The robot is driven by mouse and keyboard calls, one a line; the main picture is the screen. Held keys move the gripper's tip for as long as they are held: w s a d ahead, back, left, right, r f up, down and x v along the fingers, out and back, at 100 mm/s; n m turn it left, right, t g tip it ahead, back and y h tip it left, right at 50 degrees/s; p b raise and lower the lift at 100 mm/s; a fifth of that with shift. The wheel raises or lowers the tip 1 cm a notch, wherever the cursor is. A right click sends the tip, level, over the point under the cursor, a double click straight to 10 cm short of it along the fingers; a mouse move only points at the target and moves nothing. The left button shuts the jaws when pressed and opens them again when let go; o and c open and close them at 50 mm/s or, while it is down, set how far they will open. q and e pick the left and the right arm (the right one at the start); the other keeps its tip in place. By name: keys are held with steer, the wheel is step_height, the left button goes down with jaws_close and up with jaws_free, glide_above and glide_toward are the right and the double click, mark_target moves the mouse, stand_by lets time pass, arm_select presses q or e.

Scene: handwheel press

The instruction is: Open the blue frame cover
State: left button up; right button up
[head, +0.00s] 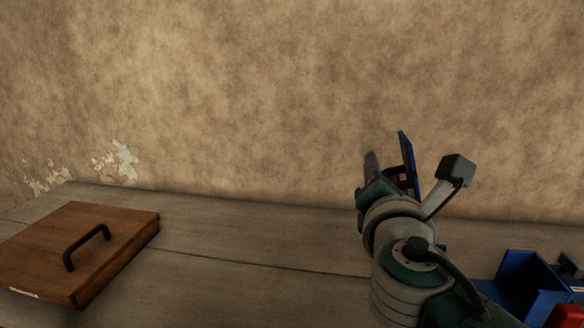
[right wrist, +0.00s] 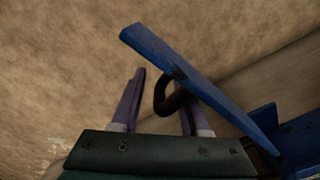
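The blue frame cover (head: 408,158) stands steeply raised above the table in the head view, seen nearly edge-on behind my right gripper (head: 378,165). In the right wrist view the cover (right wrist: 185,72) slants across the picture, its lower right end near a blue frame (right wrist: 296,140). A dark curved handle (right wrist: 163,97) sticks out from the cover. It lies between the two purple fingers of my right gripper (right wrist: 160,92), which stand apart with a gap beside the handle. Part of the right finger is hidden by the handle and cover. My left gripper is not in view.
A wooden lid or board (head: 110,225) with a black handle (head: 85,245) lies at the left of the grey plank table (head: 240,265). A blue open box (head: 525,285) and a red object (head: 566,317) are at the lower right. The table's middle is clear; a wall stands behind.

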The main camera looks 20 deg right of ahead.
jaws_close()
steer(key=shift+r, duration=0.1)
stand_by(0.4)
stand_by(0.7)
